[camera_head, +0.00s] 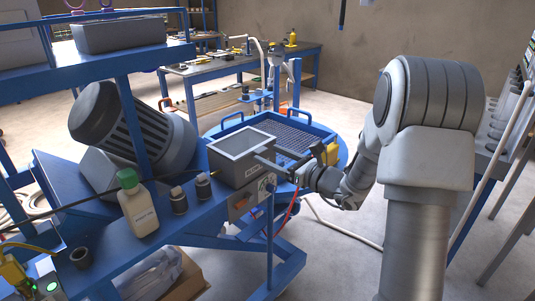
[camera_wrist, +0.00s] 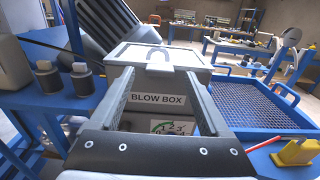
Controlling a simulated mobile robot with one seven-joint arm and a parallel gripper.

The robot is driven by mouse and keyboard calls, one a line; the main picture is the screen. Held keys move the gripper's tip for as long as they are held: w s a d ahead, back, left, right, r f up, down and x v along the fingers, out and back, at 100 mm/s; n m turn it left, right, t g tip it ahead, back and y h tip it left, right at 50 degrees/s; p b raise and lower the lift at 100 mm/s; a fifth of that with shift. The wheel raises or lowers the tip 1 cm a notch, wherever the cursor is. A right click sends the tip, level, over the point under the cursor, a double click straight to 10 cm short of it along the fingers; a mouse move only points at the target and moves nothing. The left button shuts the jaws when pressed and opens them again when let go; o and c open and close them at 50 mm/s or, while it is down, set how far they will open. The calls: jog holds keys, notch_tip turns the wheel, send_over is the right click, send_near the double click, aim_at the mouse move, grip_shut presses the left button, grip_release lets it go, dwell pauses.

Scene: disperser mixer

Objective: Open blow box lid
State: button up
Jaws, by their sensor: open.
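The blow box (camera_head: 241,158) is a grey box with a light lid, standing on the blue machine frame. In the wrist view the blow box (camera_wrist: 160,97) faces me with its "BLOW BOX" label. My gripper (camera_head: 268,163) is at the right side of the box in the head view. In the wrist view my gripper (camera_wrist: 160,82) is open and empty, its two fingers pointing at the box front below the handle.
A blue tray with a mesh floor (camera_wrist: 255,105) lies right of the box. A large grey motor (camera_head: 150,130) is behind left. A yellow part (camera_wrist: 297,152) is at lower right.

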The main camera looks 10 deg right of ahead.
jog(key=shift+x, duration=0.9)
jog(key=shift+c, duration=0.3)
grip_shut()
dwell(0.6)
